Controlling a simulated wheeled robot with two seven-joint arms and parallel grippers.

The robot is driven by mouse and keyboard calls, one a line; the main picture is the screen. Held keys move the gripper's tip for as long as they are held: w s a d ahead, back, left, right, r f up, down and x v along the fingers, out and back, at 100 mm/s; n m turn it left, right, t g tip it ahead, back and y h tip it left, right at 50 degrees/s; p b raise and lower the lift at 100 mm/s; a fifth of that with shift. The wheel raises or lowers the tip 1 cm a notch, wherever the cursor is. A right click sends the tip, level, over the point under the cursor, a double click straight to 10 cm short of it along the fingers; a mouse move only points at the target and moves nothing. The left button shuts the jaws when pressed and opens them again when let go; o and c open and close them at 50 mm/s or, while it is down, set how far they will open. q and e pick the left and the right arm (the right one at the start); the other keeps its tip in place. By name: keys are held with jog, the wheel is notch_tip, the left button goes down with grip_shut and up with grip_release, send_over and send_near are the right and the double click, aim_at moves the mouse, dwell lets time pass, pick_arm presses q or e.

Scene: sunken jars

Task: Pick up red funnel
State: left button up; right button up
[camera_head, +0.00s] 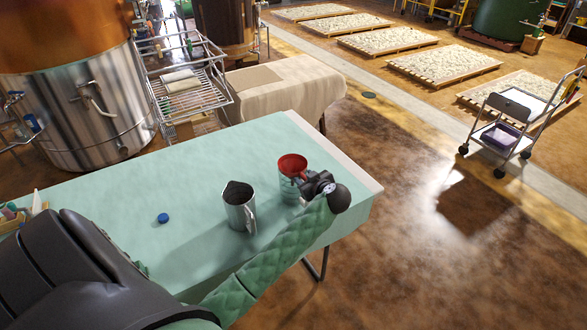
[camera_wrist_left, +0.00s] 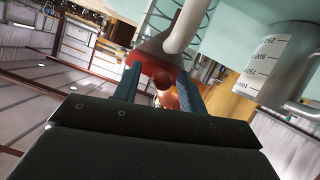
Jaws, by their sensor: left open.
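The red funnel (camera_head: 292,165) sits in the mouth of a pale jar (camera_head: 288,191) near the far right corner of the green table. My left gripper (camera_head: 310,186) is at the right side of the funnel and jar, its arm reaching across the table front. In the left wrist view, the open fingers (camera_wrist_left: 160,88) stand on either side of red surface of the funnel (camera_wrist_left: 152,67). I cannot tell whether they touch it. A grey metal jug (camera_head: 238,207) stands left of the jar; its scale markings show in the wrist view (camera_wrist_left: 268,62). My right gripper is not in view.
A blue cap (camera_head: 163,218) lies on the green table (camera_head: 130,190), left of the jug. A wire rack (camera_head: 190,88) and a cloth-covered table (camera_head: 285,85) stand behind. A trolley (camera_head: 515,118) is far right. Table space left of the jug is mostly clear.

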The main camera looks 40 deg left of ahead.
pick_arm(q)
grip_shut()
jog(key=shift+r, duration=0.1)
